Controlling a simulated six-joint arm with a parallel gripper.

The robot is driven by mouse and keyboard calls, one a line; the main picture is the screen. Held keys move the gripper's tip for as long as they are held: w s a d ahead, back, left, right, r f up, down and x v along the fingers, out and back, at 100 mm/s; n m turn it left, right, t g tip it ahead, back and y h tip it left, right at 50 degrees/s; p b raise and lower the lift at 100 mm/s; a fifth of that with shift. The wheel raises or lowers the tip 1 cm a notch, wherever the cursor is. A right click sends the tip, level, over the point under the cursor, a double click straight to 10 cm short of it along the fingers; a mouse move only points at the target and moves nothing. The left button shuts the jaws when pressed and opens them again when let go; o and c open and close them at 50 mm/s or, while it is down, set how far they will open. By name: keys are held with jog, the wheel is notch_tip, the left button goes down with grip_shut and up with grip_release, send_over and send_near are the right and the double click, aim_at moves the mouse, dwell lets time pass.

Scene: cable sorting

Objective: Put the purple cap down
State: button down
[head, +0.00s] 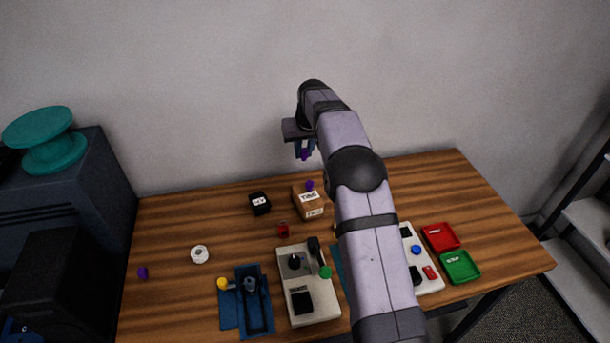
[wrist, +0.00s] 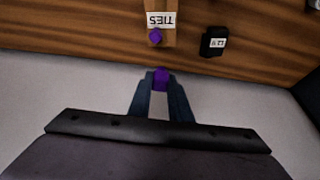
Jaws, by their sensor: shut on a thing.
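My gripper (head: 304,150) is raised above the back edge of the table. It is shut on a purple cap (head: 305,156), which also shows between the fingertips in the wrist view (wrist: 161,78). The held cap is in the air, apart from the table. A second purple cap (head: 310,185) is on top of the cardboard box labelled TIES (head: 308,204); it shows in the wrist view too (wrist: 155,37). A third purple piece (head: 143,273) lies at the table's left side.
A small black labelled box (head: 260,203) stands left of the TIES box. A white roll (head: 199,254), a red item (head: 284,229), a blue fixture (head: 255,300) and a beige device (head: 308,285) are nearer. Red (head: 441,237) and green (head: 460,266) trays sit right. The back left of the wooden table (head: 190,215) is clear.

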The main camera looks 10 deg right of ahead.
notch_tip(320, 180, down, 7)
jog(key=shift+f+p, duration=0.15)
jog(key=shift+p, duration=1.1)
jog(key=shift+f+b, duration=0.35)
jog(key=shift+f, duration=0.05)
jog(key=shift+f, duration=0.2)
jog(key=c, duration=1.6)
grip_release()
jog(key=shift+c, duration=0.2)
jog(key=shift+r, duration=0.15)
